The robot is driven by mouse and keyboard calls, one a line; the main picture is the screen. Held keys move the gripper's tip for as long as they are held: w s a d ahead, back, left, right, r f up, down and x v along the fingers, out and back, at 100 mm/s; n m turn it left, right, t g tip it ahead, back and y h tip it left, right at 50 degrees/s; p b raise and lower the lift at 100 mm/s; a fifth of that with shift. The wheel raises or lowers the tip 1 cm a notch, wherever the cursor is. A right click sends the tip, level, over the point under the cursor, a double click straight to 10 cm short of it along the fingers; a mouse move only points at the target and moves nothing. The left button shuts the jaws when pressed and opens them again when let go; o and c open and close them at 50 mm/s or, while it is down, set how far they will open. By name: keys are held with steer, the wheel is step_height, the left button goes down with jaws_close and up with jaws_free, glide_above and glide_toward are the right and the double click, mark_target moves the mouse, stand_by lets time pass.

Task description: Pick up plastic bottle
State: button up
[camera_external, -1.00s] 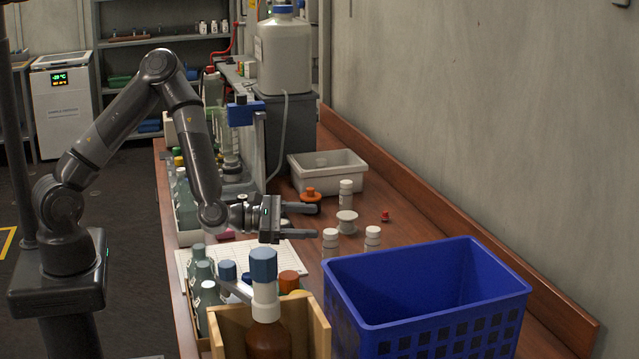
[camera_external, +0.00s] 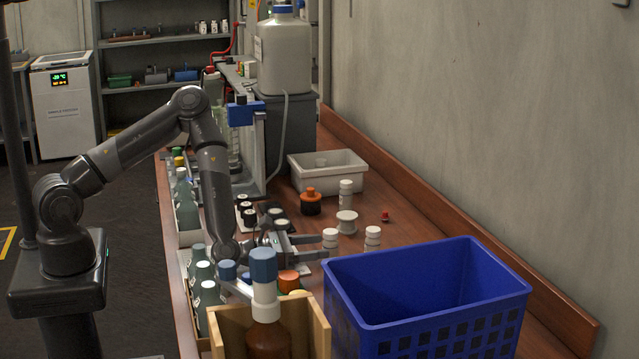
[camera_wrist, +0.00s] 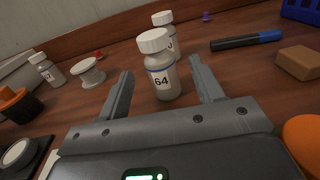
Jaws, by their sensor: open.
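A small white plastic bottle with a white cap (camera_wrist: 163,80) stands upright, its label reading 64, in the wrist view. My gripper (camera_wrist: 160,72) is open, with one finger on each side of this bottle near the fingertips and gaps showing on both sides. In the external view the bottle's white cap (camera_external: 330,233) shows at the tips of my gripper (camera_external: 318,247), its lower part hidden. A second similar bottle (camera_wrist: 170,40) stands just behind it; it also shows in the external view (camera_external: 372,238). A third (camera_wrist: 46,70) stands farther left.
A white spool-shaped piece (camera_wrist: 88,73) and an orange-topped dark jar (camera_wrist: 18,106) are to the left. A black and blue marker (camera_wrist: 246,40) and a brown block (camera_wrist: 300,62) lie right. A blue crate (camera_external: 430,300) and wooden box (camera_external: 319,335) stand in front.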

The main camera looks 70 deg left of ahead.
mark_target(337, 244)
steer(key=w, duration=0.6)
steer(key=shift+d, duration=0.25)
steer(key=shift+s, duration=0.1)
steer(key=shift+c, duration=0.4)
steer(key=c, duration=1)
steer(key=shift+r, duration=0.1)
